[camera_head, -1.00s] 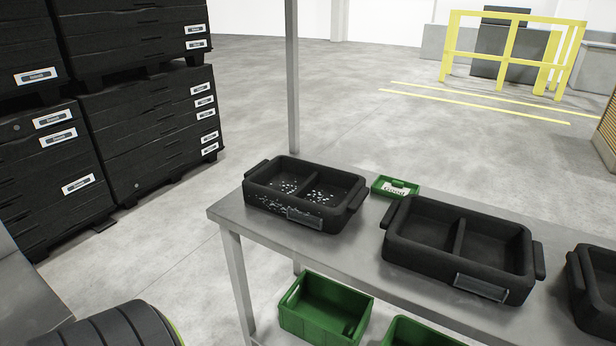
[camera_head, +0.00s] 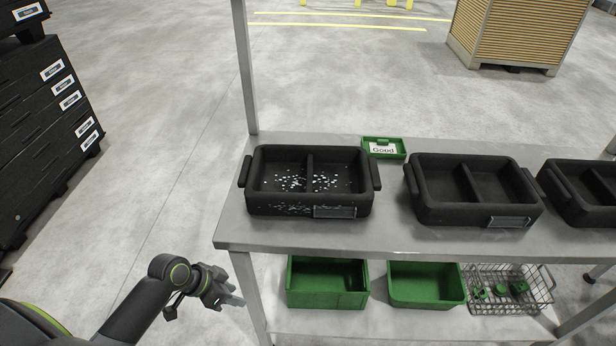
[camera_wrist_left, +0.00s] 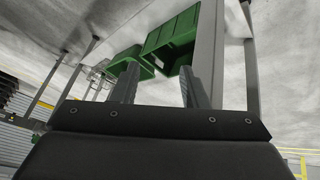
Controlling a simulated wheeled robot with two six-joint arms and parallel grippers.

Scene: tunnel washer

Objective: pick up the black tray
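Several black trays stand on a grey metal table. The left tray (camera_head: 261,206) has two compartments, a handle at each side and white speckles inside and on its front. The middle tray (camera_head: 432,214) looks empty, and another tray (camera_head: 557,197) is cut by the right edge. My left gripper (camera_head: 236,301) is low at the left, beside the table leg and below the tabletop, apart from every tray. In the left wrist view its two fingers (camera_wrist_left: 158,88) stand apart with nothing between them. My right gripper is out of view.
A small green box (camera_head: 397,155) labelled "Good" is behind the trays. Green bins (camera_head: 327,300) and a wire basket (camera_head: 510,301) sit on the lower shelf. A table post (camera_head: 244,70) rises at the back left. Open floor lies left of the table (camera_head: 330,237).

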